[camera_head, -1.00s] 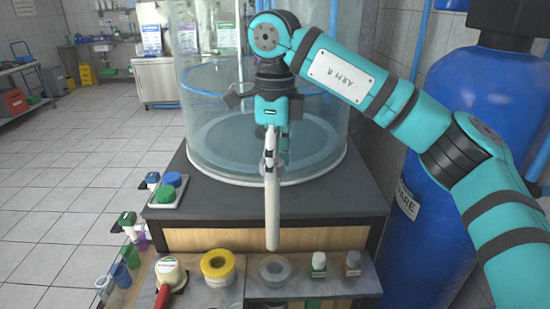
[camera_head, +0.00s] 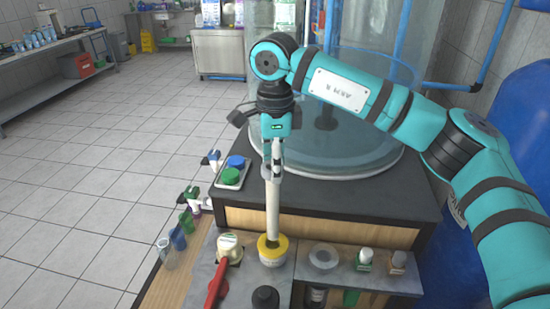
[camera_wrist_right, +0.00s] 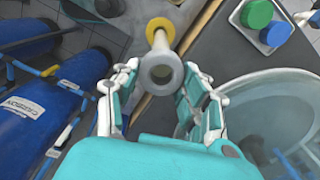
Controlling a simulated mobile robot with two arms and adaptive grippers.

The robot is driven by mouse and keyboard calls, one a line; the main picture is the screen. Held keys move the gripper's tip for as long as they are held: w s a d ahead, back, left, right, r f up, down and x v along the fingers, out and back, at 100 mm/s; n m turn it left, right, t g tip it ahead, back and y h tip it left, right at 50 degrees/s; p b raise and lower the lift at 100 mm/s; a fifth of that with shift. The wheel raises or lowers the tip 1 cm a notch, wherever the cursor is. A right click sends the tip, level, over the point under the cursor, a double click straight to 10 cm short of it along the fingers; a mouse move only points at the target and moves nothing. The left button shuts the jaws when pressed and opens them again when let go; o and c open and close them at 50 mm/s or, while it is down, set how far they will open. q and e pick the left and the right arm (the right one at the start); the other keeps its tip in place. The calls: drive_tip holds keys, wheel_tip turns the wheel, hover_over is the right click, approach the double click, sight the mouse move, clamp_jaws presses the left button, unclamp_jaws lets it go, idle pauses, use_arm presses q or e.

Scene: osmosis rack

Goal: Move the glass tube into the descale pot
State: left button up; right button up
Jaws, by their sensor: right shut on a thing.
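My right gripper (camera_head: 272,172) is shut on a pale, hollow glass tube (camera_head: 272,212), which hangs nearly upright. In the right wrist view the tube (camera_wrist_right: 161,70) shows end-on between the fingers of my right gripper (camera_wrist_right: 160,78). A pot with a yellow rim (camera_head: 273,258), which looks like the descale pot, stands on the front shelf. The tube's lower end meets the rim in the head view. The yellow rim also shows behind the tube in the wrist view (camera_wrist_right: 152,24). I cannot tell how far inside it reaches. My left gripper is not in view.
A grey ring-shaped holder (camera_head: 323,257) and small bottles (camera_head: 365,258) stand right of the pot. A red-handled item (camera_head: 215,288) is to its left, and a black knob (camera_head: 265,298) in front. A large clear tank (camera_head: 345,130) stands behind.

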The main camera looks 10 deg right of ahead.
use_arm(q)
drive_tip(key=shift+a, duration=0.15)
use_arm(e)
drive_tip(key=shift+f, duration=0.1)
use_arm(q)
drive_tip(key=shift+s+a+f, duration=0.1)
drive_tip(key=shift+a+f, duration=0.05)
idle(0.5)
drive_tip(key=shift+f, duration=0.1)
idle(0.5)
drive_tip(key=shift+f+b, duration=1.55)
drive_tip(key=shift+b, duration=0.1)
use_arm(e)
hover_over(275, 229)
drive_tip(key=w, duration=0.1)
drive_tip(key=shift+w+d+f, duration=0.1)
drive_tip(key=shift+f, duration=1)
drive_tip(key=shift+w+f, duration=0.1)
drive_tip(key=shift+f, duration=1)
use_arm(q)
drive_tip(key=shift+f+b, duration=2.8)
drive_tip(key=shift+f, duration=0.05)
use_arm(e)
drive_tip(key=shift+f, duration=3.9)
use_arm(q)
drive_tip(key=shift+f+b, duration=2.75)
drive_tip(key=shift+b, duration=0.05)
use_arm(e)
drive_tip(key=shift+f, duration=3.85)
